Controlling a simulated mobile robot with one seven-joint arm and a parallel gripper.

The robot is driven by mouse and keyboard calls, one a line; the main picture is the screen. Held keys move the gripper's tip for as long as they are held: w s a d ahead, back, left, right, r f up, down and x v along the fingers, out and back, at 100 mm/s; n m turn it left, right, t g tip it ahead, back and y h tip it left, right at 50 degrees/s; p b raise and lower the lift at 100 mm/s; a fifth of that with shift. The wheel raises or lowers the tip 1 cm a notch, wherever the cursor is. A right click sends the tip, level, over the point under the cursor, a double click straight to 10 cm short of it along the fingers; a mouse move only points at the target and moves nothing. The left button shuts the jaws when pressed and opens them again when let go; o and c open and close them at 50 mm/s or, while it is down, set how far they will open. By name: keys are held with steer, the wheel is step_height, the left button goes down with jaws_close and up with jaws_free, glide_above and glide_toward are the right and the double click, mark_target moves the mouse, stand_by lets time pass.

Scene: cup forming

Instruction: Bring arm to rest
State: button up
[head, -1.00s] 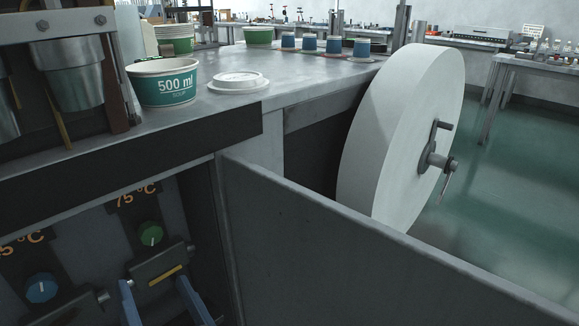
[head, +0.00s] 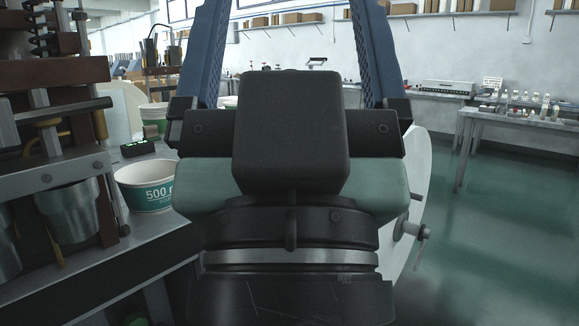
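My gripper (head: 289,20) fills the middle of the head view, seen from behind and pointing up and away. The fingertips are cut off by the top edge of the picture. My wrist and gripper body hide much of the bench top and most of the large white roll (head: 416,174) on the right.
A white and green 500 ml cup (head: 147,186) stands on the bench at left, close to my wrist. The forming machine (head: 48,115) with metal moulds is at far left. Stacked cups (head: 153,118) stand behind. Open floor (head: 500,230) lies at right, before a side table (head: 515,118).

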step_height(320, 180, up, 31)
steer(key=p, duration=2.8)
steer(key=shift+f+p, duration=0.15)
steer(key=shift+p, duration=0.15)
